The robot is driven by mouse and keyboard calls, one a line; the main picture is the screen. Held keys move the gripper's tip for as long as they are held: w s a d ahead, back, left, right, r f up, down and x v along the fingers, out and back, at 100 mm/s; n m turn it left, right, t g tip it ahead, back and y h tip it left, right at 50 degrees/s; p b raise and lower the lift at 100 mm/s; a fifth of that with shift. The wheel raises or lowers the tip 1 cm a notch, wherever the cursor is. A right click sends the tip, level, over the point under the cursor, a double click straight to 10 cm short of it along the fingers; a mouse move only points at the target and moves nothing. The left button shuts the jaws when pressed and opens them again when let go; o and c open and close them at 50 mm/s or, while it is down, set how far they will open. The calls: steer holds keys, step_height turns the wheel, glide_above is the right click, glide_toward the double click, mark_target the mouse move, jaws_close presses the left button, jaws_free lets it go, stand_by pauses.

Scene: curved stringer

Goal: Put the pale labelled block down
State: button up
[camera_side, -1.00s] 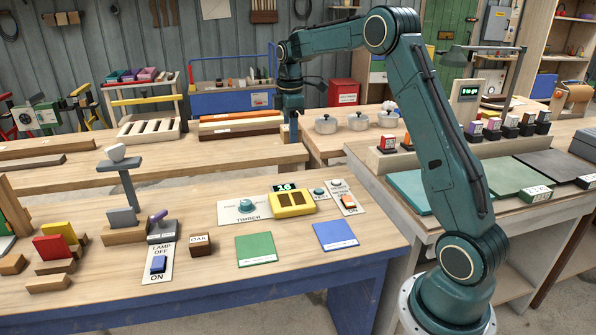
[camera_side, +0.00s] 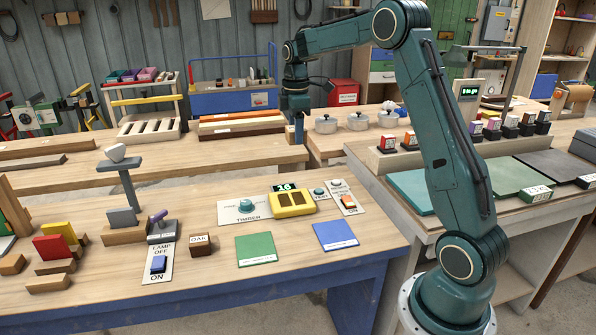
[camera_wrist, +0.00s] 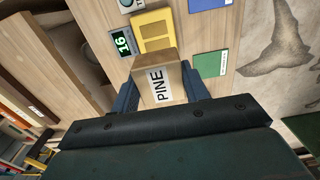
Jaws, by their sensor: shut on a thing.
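My gripper (camera_wrist: 160,92) is shut on a pale wooden block (camera_wrist: 171,66) with a white PINE label, which fills the middle of the wrist view. In the side view my gripper (camera_side: 296,133) hangs in the air above the gap between the benches, at the far side of the near bench. The block is small and mostly hidden there. On the near bench lie a green mat (camera_side: 256,249) and a blue mat (camera_side: 336,235), both bare. They also show in the wrist view, the green (camera_wrist: 209,65) and the blue (camera_wrist: 207,4).
A dark block labelled OAK (camera_side: 200,245) stands left of the green mat. A timer panel (camera_side: 245,208) with a yellow unit (camera_side: 293,204) lies behind the mats. A lamp switch (camera_side: 158,264) is at the left. Pots (camera_side: 357,121) stand on the back bench.

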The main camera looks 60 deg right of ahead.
glide_above(334, 231)
step_height(334, 231, down, 2)
stand_by(0.4)
steer(key=shift+f, duration=0.15)
step_height(334, 231, down, 16)
stand_by(0.5)
steer(key=shift+f, duration=1.9)
steer(key=shift+f, duration=0.15)
steer(key=o, duration=1.1)
